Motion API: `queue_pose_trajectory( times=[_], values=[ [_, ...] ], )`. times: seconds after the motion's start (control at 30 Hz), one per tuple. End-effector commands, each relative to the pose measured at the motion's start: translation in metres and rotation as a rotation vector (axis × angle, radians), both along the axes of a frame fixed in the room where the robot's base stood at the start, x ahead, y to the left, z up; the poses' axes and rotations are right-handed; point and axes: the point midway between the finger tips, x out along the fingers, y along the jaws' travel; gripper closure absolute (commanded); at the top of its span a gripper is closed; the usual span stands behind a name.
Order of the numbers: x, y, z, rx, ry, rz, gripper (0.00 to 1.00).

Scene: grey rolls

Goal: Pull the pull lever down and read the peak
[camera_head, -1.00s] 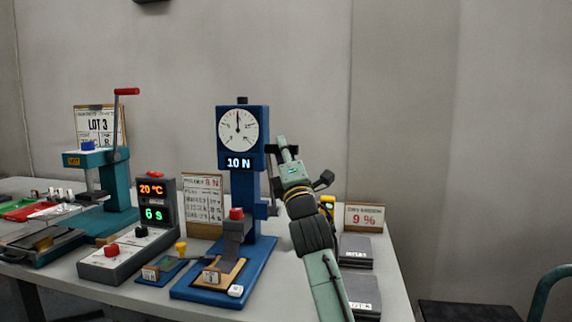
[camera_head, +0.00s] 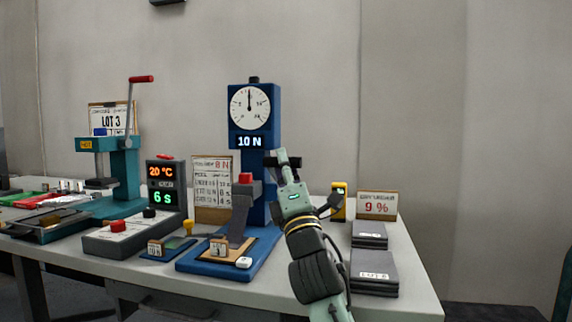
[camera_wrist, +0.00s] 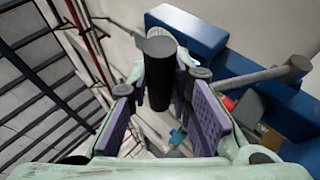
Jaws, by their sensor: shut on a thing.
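The blue tester (camera_head: 262,180) stands upright on the table. Its round dial (camera_head: 249,107) has the needle pointing straight up, and the display below (camera_head: 250,141) reads 10 N. My gripper (camera_head: 281,158) is at the right side of its column, below the dial. In the wrist view, the dark cylindrical grip of the pull lever (camera_wrist: 160,80) stands between the purple finger pads, and my gripper is shut on it. A grey strip (camera_head: 238,226) runs from the red-topped clamp (camera_head: 245,179) down to the tester's base.
A teal press (camera_head: 122,165) with a red-handled lever and a control box (camera_head: 166,185) reading 20 °C and 6 s stand left. Dark grey stacks (camera_head: 374,272), a yellow device (camera_head: 339,201) and a 9 % sign (camera_head: 377,205) are right. A results card (camera_head: 212,188) stands behind.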

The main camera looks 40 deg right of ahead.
Motion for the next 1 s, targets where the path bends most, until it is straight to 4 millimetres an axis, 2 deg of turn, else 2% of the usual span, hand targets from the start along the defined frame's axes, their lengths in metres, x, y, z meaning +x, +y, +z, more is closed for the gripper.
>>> queue_pose_trajectory(
  times=[0.03, 0.5, 0.53, 0.8, 1.0],
  values=[
    [0.0011, -0.0001, -0.0049, 0.008, 0.004, 0.004, 1.0],
    [0.0015, -0.0002, -0.0066, 0.01, 0.006, 0.003, 1.0],
    [0.0016, -0.0003, -0.0065, 0.01, 0.006, 0.003, 0.79],
    [0.0008, 0.0002, -0.0053, 0.006, 0.004, 0.002, 0.61],
    [0.0002, 0.0004, -0.0045, 0.005, 0.003, 0.001, 0.6]
  ],
)
